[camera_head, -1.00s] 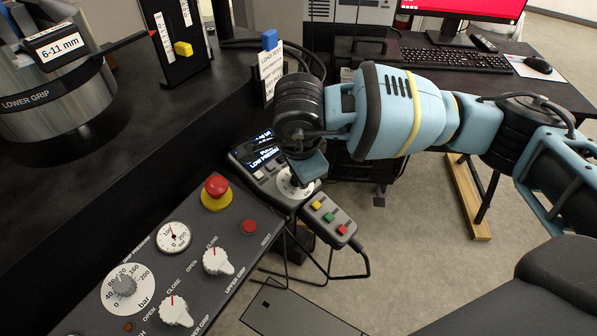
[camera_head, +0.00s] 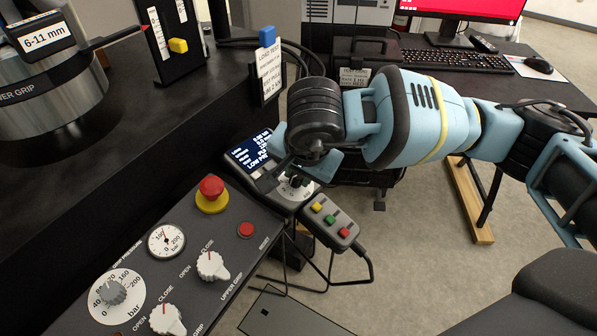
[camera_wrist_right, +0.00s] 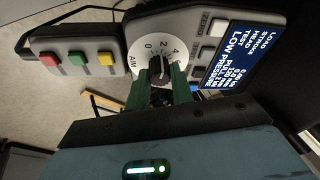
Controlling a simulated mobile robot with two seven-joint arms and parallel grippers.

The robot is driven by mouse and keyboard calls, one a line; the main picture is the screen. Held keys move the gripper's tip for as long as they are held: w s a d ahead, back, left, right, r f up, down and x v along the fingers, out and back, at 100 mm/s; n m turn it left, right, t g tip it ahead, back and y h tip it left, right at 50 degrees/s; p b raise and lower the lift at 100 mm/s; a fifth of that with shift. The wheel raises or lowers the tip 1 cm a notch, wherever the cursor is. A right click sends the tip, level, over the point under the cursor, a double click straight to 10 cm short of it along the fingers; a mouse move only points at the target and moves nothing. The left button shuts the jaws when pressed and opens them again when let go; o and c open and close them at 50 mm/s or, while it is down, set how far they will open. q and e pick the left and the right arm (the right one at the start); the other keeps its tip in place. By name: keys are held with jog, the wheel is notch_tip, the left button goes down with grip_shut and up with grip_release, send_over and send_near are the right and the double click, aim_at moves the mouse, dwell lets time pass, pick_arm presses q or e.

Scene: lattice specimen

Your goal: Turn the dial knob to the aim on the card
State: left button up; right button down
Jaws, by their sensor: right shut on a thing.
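The dial knob (camera_wrist_right: 158,70) is dark, with a pale mark, on a white dial (camera_wrist_right: 137,68) marked 0, 2, 4 and "AIM". The dial sits on the grey handset (camera_head: 277,200); it shows partly in the head view (camera_head: 308,189). My right gripper (camera_wrist_right: 160,84) is shut on the knob, one green finger on each side. In the head view the right gripper (camera_head: 294,178) hides much of the knob. The white card (camera_head: 269,70) stands upright under a blue clip; its small print is hard to read. My left gripper is not in view.
The handset screen (camera_head: 250,153) reads "LOW PRESSURE". A button box with yellow, green and red buttons (camera_head: 330,219) adjoins the handset. The control panel (camera_head: 205,232) with a red emergency stop (camera_head: 211,190) lies to the left. A black case (camera_head: 352,65) stands behind my arm.

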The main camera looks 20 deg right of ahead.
dwell(0.3)
jog(key=c, duration=1.2)
grip_release()
jog(key=v, duration=0.8)
